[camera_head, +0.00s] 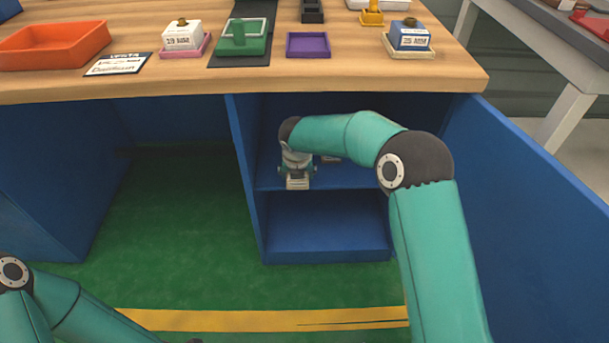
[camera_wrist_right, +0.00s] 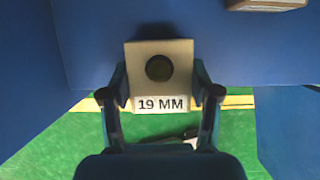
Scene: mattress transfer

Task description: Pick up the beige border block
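A beige block with a dark round knob on top and a white "19 MM" label (camera_wrist_right: 160,50) is between the fingers of my right gripper (camera_wrist_right: 160,90) in the right wrist view. Both fingers lie against its sides, and the gripper looks shut on it. In the head view my right gripper (camera_head: 298,177) is at the front edge of the blue shelf (camera_head: 350,178) under the table, with the block (camera_head: 297,184) low between its fingers. I cannot tell whether the block still touches the shelf. My left gripper is not in view; only part of my left arm shows at the lower left.
Another pale block (camera_wrist_right: 266,4) sits farther in on the shelf, partly cut off. Blue cabinet walls (camera_head: 243,170) stand close on the sides. The wooden tabletop (camera_head: 270,72) above holds an orange tray (camera_head: 52,45), a purple tray (camera_head: 308,45) and several labelled blocks.

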